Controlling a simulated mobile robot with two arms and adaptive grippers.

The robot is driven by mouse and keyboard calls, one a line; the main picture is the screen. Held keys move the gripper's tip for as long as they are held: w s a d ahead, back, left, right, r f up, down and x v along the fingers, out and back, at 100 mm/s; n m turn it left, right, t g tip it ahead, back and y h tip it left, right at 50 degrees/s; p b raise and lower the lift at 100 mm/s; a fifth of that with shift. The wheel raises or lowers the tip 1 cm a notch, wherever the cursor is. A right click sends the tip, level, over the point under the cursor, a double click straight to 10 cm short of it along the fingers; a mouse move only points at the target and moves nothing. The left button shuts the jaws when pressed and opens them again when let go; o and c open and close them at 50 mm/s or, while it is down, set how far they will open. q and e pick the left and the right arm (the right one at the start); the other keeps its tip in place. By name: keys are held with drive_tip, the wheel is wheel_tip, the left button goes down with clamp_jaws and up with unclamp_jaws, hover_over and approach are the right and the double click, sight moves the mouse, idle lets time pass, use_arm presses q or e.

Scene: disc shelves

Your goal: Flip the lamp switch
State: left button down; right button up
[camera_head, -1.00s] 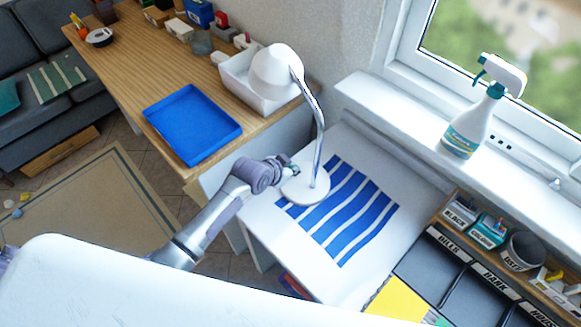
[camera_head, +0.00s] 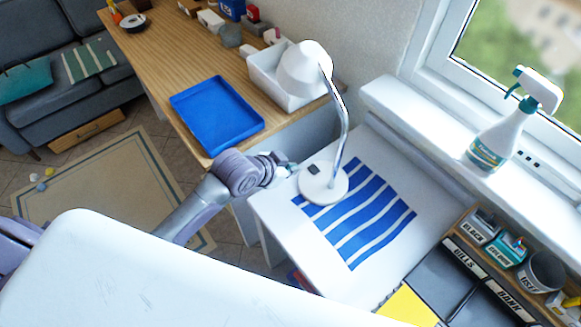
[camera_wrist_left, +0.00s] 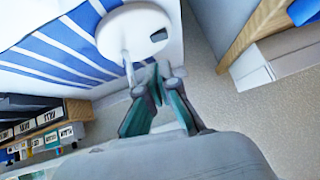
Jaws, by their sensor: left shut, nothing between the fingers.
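A white desk lamp (camera_head: 303,68) with a curved metal stem stands upright on a round white base. On that base is a small dark switch (camera_head: 314,169); it also shows in the left wrist view (camera_wrist_left: 158,36). The base rests partly on a blue-and-white striped mat. My left gripper (camera_head: 287,169) is shut and empty, just left of the base, with a small gap to the switch. In the left wrist view my left gripper (camera_wrist_left: 152,77) points toward the base, just short of it. My right gripper is not in view.
A blue tray (camera_head: 217,115) and a white bin (camera_head: 262,82) are on the wooden desk behind. A spray bottle (camera_head: 497,143) stands on the windowsill at the right. Labelled boxes (camera_head: 480,228) line the right side. The white tabletop (camera_head: 385,150) near the lamp is mostly clear.

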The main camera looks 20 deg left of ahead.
use_arm(q)
drive_tip(key=w+r+b, duration=0.2)
drive_tip(key=shift+r, duration=0.3)
drive_tip(key=shift+s, duration=0.1)
hover_over(314, 164)
drive_tip(key=s, duration=0.3)
drive_tip(key=f, duration=0.7)
drive_tip(key=shift+w+a, duration=0.25)
drive_tip(key=f, duration=0.2)
drive_tip(key=shift+a+f, duration=0.2)
drive_tip(key=shift+f, duration=0.15)
drive_tip(key=shift+a+f, duration=0.1)
drive_tip(key=shift+f, duration=0.55)
